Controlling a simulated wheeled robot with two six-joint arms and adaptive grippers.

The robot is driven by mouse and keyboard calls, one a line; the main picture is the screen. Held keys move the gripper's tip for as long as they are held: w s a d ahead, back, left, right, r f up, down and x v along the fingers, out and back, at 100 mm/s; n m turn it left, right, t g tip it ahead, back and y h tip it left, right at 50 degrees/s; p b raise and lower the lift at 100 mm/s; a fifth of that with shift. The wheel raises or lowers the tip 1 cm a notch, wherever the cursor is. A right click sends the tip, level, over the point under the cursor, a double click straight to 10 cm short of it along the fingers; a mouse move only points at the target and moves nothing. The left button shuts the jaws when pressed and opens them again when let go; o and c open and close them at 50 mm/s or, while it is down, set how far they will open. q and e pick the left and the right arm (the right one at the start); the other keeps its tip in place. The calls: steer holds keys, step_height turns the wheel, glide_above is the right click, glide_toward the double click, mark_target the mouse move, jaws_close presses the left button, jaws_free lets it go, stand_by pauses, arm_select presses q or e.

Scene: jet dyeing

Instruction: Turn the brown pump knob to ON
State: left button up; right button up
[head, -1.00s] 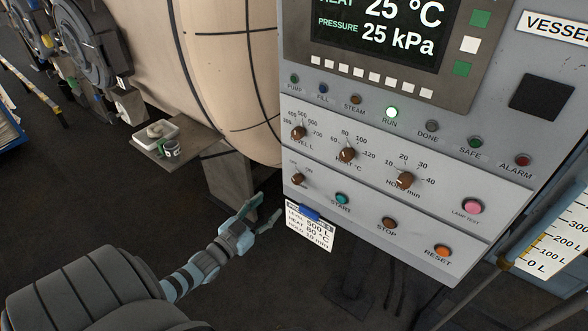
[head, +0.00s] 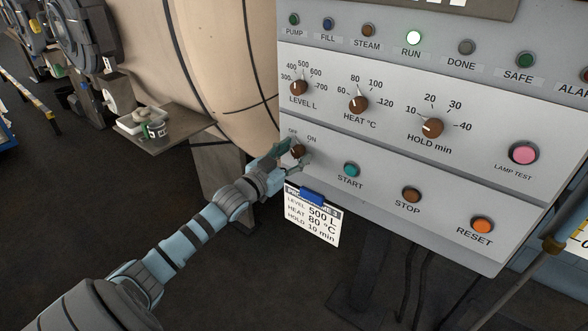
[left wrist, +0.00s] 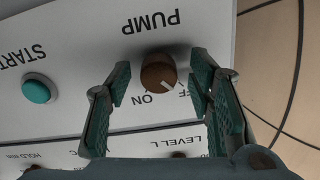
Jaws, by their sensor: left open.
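The brown pump knob (head: 297,151) sits at the lower left of the grey control panel, below its OFF and ON marks. In the left wrist view the panel is upside down, and the knob (left wrist: 156,72) shows under the PUMP label. Its white pointer is turned toward the OFF mark, with ON beside it. My left gripper (head: 291,157) is at the knob. In the left wrist view its open fingers (left wrist: 160,76) stand on either side of the knob, with a visible gap on each side. My right gripper is not in view.
The teal START button (head: 351,170) is right of the knob. The LEVEL knob (head: 299,88) is above it. A recipe card (head: 312,219) with a blue clip hangs below. A small shelf (head: 165,140) with a tray and jar is at the left, by the cream vessel (head: 225,70).

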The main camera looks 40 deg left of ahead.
arm_select(q)
steer(key=shift+d+r, duration=0.1)
jaws_close()
stand_by(0.3)
